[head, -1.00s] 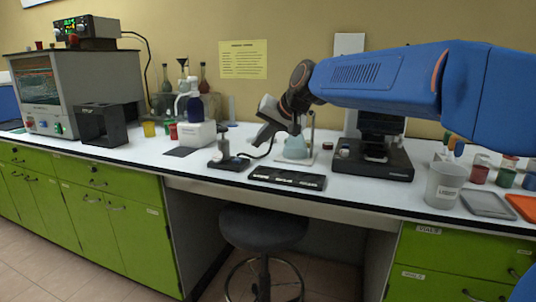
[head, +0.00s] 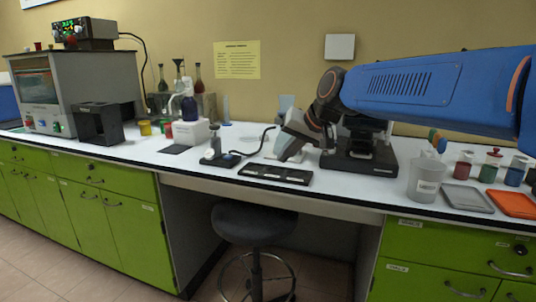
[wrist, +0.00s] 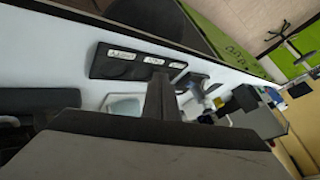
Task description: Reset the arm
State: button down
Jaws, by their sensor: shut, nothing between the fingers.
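My blue arm (head: 405,82) reaches in from the right, above the worktop. My gripper (head: 283,152) hangs at its end, tilted down and to the left, just behind the black labelled tray (head: 274,174). Its fingers are together and hold nothing. The height of the gripper over the worktop is hard to judge. The gripper and wrist hide part of the bench behind them.
A black-based instrument (head: 358,157) stands close behind and right of the gripper. A small device with a cable (head: 215,155) stands to the left. A grey cup (head: 426,178), a grey tray (head: 462,198) and an orange tray (head: 512,204) lie right. A stool (head: 252,224) stands below.

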jog(key=s+d+f+h, duration=0.1)
jog(key=s+d+f, duration=0.6)
jog(key=s, duration=0.4)
jog(key=s+d+f+g+h, duration=0.1)
jog(key=s+d+f+h, duration=0.1)
jog(key=s+d+f, duration=0.5)
jog(key=s+d+f+h, duration=0.2)
jog(key=s+d+f, duration=0.5)
jog(key=s, duration=0.8)
jog(key=d, duration=0.3)
jog(key=shift+f+g, duration=0.3)
jog(key=shift+f, duration=0.05)
jog(key=shift+w+r, duration=0.1)
